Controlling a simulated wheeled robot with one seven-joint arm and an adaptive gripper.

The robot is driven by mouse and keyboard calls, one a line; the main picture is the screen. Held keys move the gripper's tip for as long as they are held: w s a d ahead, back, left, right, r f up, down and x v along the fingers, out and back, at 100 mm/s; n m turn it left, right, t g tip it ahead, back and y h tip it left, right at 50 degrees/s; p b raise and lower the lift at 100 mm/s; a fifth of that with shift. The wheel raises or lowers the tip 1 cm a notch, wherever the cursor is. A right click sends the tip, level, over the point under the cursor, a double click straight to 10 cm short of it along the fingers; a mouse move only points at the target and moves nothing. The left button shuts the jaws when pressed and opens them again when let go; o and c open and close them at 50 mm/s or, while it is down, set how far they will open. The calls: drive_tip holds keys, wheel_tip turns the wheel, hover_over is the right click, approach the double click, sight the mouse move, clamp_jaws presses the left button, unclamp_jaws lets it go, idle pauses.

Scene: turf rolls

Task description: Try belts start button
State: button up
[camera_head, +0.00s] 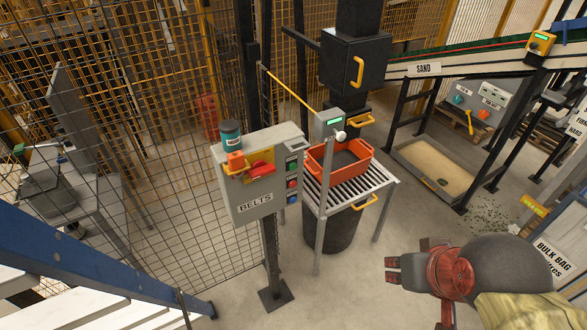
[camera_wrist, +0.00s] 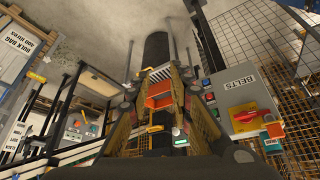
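The grey BELTS control box (camera_head: 247,200) stands on a dark post left of centre in the head view. Its right side carries a column of small coloured buttons (camera_head: 292,183), including a red one; which is the start button cannot be read. A red and yellow switch (camera_head: 260,170) sits on its front. In the wrist view the box (camera_wrist: 238,92) is upside down at the right, its buttons (camera_wrist: 209,97) facing the fingers. My gripper (camera_head: 390,270) is well right of and apart from the box. In the wrist view its fingers (camera_wrist: 161,75) stand apart with nothing between them.
Mesh fencing (camera_head: 150,130) is behind. A SAND conveyor (camera_head: 425,68) runs at the upper right. Open floor (camera_head: 345,290) lies between gripper and post.

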clamp_jaws()
idle(1.3)
